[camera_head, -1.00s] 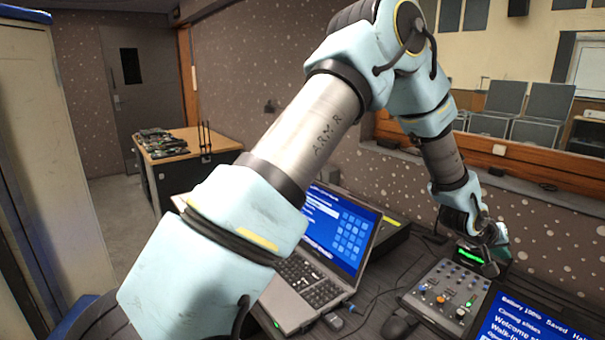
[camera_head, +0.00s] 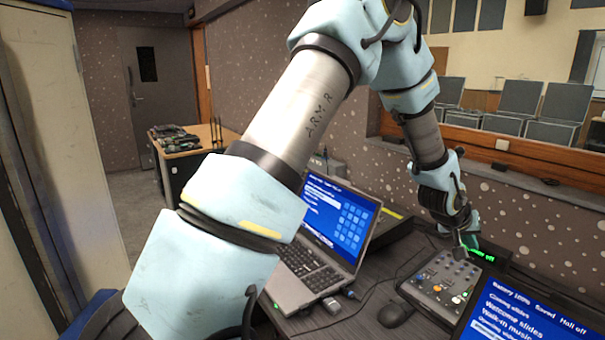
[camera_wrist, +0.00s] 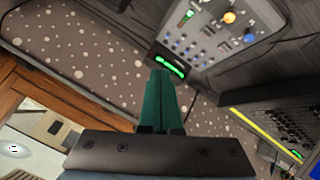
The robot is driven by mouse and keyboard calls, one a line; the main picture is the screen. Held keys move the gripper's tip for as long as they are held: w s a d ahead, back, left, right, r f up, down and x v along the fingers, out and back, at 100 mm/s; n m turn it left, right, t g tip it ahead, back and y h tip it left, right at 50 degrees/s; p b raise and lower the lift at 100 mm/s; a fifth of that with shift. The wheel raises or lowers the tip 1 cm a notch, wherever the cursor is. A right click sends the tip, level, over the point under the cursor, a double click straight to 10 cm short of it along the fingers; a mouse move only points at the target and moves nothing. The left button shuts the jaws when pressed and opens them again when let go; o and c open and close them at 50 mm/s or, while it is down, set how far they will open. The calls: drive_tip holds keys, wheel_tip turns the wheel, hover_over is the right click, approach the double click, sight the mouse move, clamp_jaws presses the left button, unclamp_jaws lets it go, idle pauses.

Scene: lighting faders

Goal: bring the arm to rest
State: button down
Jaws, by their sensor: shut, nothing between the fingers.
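My gripper (camera_head: 463,246) is at the far end of my bent arm, above the back edge of the grey fader panel (camera_head: 436,284). In the wrist view its green fingers (camera_wrist: 162,76) are together with nothing between them. The fader panel also shows in the wrist view (camera_wrist: 207,28), apart from the fingers. A small display (camera_head: 482,254) with green text ending in "off" stands behind the panel. My gripper partly covers the display's left end in the head view.
An open laptop (camera_head: 307,278) stands left of the panel, with a black mouse (camera_head: 396,314) between them. A blue-lit screen (camera_head: 525,314) is at the front right. The wall (camera_head: 530,200) rises close behind the desk. A wooden side table (camera_head: 190,150) stands farther back.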

drive_tip(key=w+a+f+n+y+b, duration=0.1)
drive_tip(key=w+a+y+b, duration=0.15)
drive_tip(key=a, duration=1.25)
drive_tip(key=w+a+f+n+y+b, duration=0.1)
drive_tip(key=w+a+y+b, duration=0.15)
drive_tip(key=a, duration=1.25)
drive_tip(key=s+a+n+g+y+b, duration=0.1)
drive_tip(key=s+a, duration=0.5)
drive_tip(key=a, duration=0.3)
drive_tip(key=s+a+f+n+g+y+b, duration=0.1)
drive_tip(key=s+a+b, duration=0.1)
drive_tip(key=s+a, duration=0.4)
drive_tip(key=a, duration=0.3)
drive_tip(key=shift+s+a+f+n+y, duration=0.15)
drive_tip(key=shift+a+n+y, duration=0.2)
drive_tip(key=shift+n+y, duration=0.05)
